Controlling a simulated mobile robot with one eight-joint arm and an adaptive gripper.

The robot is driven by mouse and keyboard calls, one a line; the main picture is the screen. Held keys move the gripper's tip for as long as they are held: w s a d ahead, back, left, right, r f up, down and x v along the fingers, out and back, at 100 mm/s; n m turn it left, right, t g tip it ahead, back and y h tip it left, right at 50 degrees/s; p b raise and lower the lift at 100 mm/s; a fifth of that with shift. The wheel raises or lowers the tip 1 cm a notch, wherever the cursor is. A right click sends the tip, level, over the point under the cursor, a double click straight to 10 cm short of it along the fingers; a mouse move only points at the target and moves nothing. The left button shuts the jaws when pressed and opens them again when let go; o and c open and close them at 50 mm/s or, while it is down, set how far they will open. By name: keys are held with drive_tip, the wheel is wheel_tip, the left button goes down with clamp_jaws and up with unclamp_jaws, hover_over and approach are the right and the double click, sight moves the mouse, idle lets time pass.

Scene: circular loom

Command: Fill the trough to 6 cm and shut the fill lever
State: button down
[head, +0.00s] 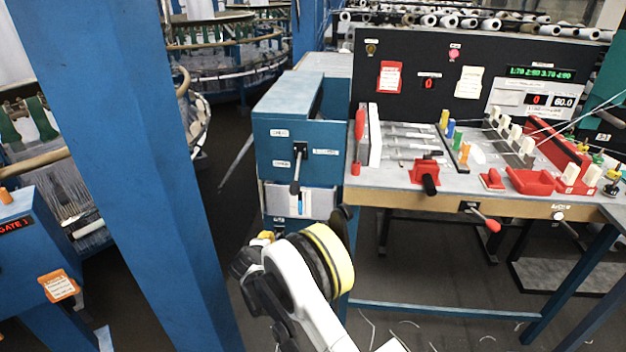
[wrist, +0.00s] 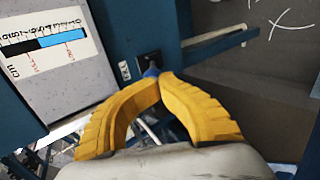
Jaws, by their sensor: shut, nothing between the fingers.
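Below is a pale level gauge (head: 299,200) with a blue strip. In the wrist view the gauge (wrist: 45,62) shows turned, with a cm scale, a part-blue, part-black bar and red marks; I cannot read the level surely. My gripper (wrist: 160,77) has its yellow fingertips together, empty, close to a small blue-tipped part (wrist: 151,71) on a black mount. Contact is unclear.
A blue pillar (head: 130,150) stands left of the trough. The workbench (head: 400,197) to the right bears red parts, pegs and a red-tipped lever (head: 487,222) under its front edge. In the wrist view a blue frame bar (wrist: 220,45) runs behind the fingers.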

drive_tip(key=c, duration=1.4)
unclamp_jaws()
drive_tip(key=shift+w+d+r, duration=0.15)
drive_tip(key=shift+w+r, duration=0.05)
drive_tip(key=shift+w, duration=0.1)
drive_tip(key=o, duration=0.4)
drive_tip(key=shift+f, duration=0.15)
drive_tip(key=shift+s, duration=0.1)
drive_tip(key=s, duration=0.2)
drive_tip(key=s+b, duration=0.1)
drive_tip(key=s, duration=0.2)
drive_tip(key=s+a, duration=0.1)
drive_tip(key=s, duration=0.2)
